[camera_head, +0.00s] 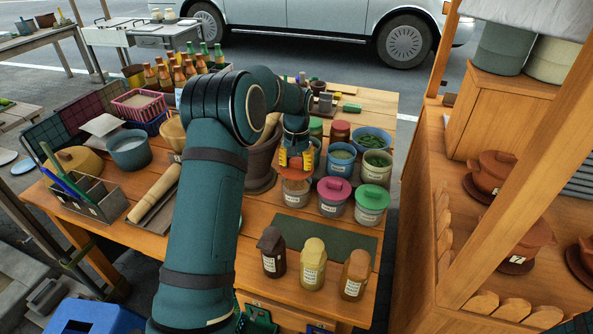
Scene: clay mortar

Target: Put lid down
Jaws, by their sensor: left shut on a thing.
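The lid is directly above a pale labelled jar (295,193). From this angle I cannot tell whether the lid touches the jar's rim. A jar with a pink lid (334,188) and a jar with a green lid (372,197) stand to its right. My right gripper is not in view.
Bowls with green contents (376,165) stand behind the lidded jars. Three small labelled jars (313,270) stand in front, near a dark green mat (330,238). A brown mortar (262,165) stands close left of the gripper. A wooden stall with lidded pots (494,172) is at right.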

